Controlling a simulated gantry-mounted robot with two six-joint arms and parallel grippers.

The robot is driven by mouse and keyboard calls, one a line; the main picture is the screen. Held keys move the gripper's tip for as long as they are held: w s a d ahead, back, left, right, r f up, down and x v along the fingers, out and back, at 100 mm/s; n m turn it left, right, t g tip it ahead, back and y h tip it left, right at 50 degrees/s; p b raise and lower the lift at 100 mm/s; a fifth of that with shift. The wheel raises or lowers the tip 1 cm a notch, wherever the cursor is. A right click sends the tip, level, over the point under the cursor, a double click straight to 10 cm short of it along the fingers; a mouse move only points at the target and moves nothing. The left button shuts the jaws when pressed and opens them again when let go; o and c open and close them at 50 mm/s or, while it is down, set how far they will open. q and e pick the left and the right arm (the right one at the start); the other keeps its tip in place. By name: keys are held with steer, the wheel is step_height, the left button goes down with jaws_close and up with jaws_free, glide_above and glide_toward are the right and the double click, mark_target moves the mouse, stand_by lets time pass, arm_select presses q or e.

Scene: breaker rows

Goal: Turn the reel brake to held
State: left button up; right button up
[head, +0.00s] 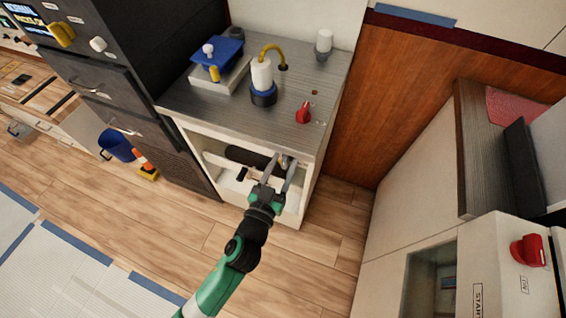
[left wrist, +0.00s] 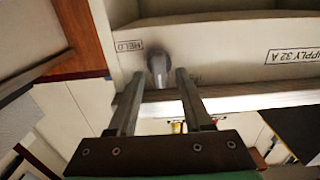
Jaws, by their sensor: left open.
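The reel brake appears to be the grey rounded handle (left wrist: 158,66) on the pale cabinet front in the left wrist view. A HELD label (left wrist: 128,46) is beside it on the left. Another small label is mostly hidden behind the right finger. My left gripper (left wrist: 160,78) is open, with one finger on each side of the handle. I cannot tell whether the fingers touch it. In the head view my left gripper (head: 279,168) is at the open front of the cabinet under the grey counter, near its right side, and mostly hides the handle. My right gripper is not in view.
The grey counter (head: 180,92) above holds a red knob (head: 304,112), a white bottle (head: 262,76) and a blue-topped box (head: 216,52). A dark roll (head: 246,157) lies inside the cabinet. A blue bucket (head: 116,146) stands left.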

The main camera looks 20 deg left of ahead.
arm_select(q)
steer(key=shift+c, duration=0.2)
jaws_close()
